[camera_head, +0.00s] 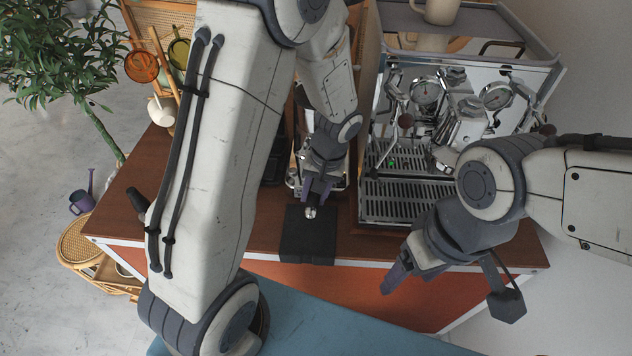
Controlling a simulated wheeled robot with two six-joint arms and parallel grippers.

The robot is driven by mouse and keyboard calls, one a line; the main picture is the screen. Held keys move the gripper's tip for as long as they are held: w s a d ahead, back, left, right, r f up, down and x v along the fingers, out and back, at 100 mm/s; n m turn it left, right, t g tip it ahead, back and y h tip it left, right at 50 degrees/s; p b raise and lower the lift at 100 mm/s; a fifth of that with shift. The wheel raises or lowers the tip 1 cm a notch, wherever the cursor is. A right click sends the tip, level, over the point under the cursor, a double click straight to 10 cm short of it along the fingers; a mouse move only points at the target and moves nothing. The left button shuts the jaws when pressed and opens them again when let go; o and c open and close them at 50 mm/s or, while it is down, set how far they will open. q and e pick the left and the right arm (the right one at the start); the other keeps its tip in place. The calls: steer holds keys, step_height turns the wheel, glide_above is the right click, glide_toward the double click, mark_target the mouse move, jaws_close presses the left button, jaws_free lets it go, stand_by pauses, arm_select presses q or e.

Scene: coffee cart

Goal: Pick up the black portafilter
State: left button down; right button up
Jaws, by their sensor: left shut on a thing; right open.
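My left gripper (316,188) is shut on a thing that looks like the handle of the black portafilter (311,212). Only a small shiny metal end shows below the fingers. The rest is hidden by the gripper, so I cannot see the basket or whether it is clear of the metal parts behind. The gripper is just above the far edge of a black mat (308,240). My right gripper (393,272) is empty and in front of the cart, low at the right; the gap between its fingers is hard to see.
The chrome espresso machine (500,95) stands right of my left gripper, with its drip tray (410,195) in front. A beige cup (440,12) is on top. A black object (137,198) sticks out at the cart's left end. A plant and wicker stool are further left.

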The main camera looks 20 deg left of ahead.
arm_select(q)
steer(key=shift+r, duration=0.1)
steer(key=shift+r+b, duration=0.3)
steer(key=shift+r, duration=0.6)
steer(key=shift+s+d+r+b, duration=0.15)
steer(key=shift+s+r+b, duration=0.3)
steer(key=shift+r, duration=0.2)
steer(key=s+d+b, duration=0.2)
steer(key=s+b, duration=0.2)
steer(key=s, duration=0.4)
steer(key=s+d+b, duration=0.2)
steer(key=s+b, duration=0.2)
steer(key=s, duration=0.4)
steer(key=shift+s+d+b, duration=0.25)
steer(key=shift+d+b, duration=0.1)
steer(key=shift+r, duration=0.15)
